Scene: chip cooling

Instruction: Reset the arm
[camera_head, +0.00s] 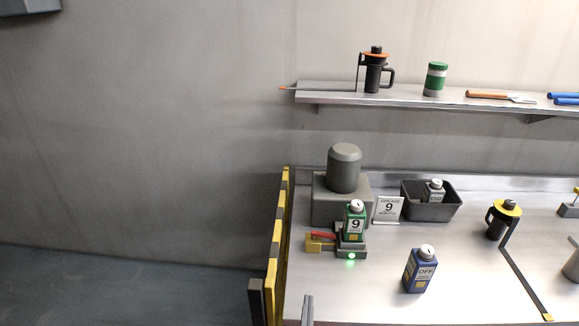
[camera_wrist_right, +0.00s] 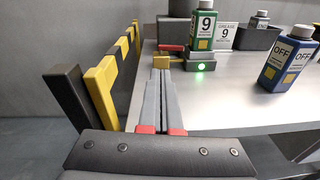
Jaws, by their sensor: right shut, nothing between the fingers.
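My right gripper (camera_head: 307,308) shows only as a thin grey finger tip at the bottom edge of the head view, by the table's near left corner. In the right wrist view my right gripper (camera_wrist_right: 163,84) has its two long grey fingers together, with red parts at their bases and nothing between them. The fingers point over the table's left edge toward the lit base with the green "9" bottle, which stands beyond them. My left gripper is in neither view.
A yellow and black barrier (camera_head: 276,250) runs along the table's left side. On the metal table (camera_head: 460,285) are a green "9" bottle (camera_head: 355,222), a blue "OFF" bottle (camera_head: 420,270), a grey bin (camera_head: 432,212) and a black jug (camera_head: 498,225). A shelf (camera_head: 410,96) hangs above.

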